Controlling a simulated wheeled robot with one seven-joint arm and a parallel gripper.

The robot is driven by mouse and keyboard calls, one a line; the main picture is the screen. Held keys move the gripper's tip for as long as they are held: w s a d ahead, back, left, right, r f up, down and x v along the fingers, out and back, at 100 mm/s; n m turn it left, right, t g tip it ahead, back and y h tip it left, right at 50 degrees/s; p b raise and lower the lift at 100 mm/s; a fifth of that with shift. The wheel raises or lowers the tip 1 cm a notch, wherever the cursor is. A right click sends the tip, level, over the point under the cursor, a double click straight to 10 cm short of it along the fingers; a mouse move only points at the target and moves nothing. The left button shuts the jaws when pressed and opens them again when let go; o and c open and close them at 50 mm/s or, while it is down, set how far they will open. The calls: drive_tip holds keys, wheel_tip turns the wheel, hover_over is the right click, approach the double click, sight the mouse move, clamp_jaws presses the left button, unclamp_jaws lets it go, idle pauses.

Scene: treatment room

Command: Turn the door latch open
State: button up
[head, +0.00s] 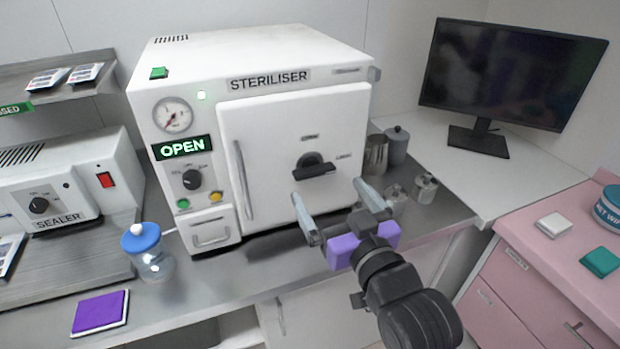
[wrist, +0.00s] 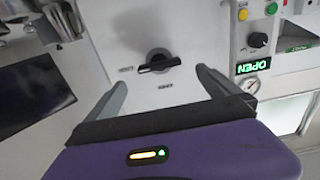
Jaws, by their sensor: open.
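The steriliser (head: 250,60) stands on the counter with its white door (head: 270,130) closed. The black door latch (head: 314,169) is a knob with a bar handle on the door, lying nearly level. Small labels sit around it, too small to read. A display on the steriliser reads OPEN. My gripper (head: 330,205) is open and empty, its two fingers pointing at the door, short of the latch and a little below it in the head view. In the wrist view, the latch (wrist: 158,62) shows between the open fingertips (wrist: 160,80), apart from both.
A vertical door handle (head: 243,180) is left of the latch. Metal canisters (head: 396,145) stand right of the steriliser. A jar with a blue lid (head: 148,252) and a purple pad (head: 100,312) lie front left. A monitor (head: 510,75) stands at the right.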

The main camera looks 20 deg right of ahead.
sight(317, 173)
drive_tip(key=w+p, duration=0.1)
drive_tip(key=w, duration=0.5)
drive_tip(key=shift+w, duration=0.4)
drive_tip(key=shift+c, duration=0.2)
drive_tip(key=c, duration=1.3)
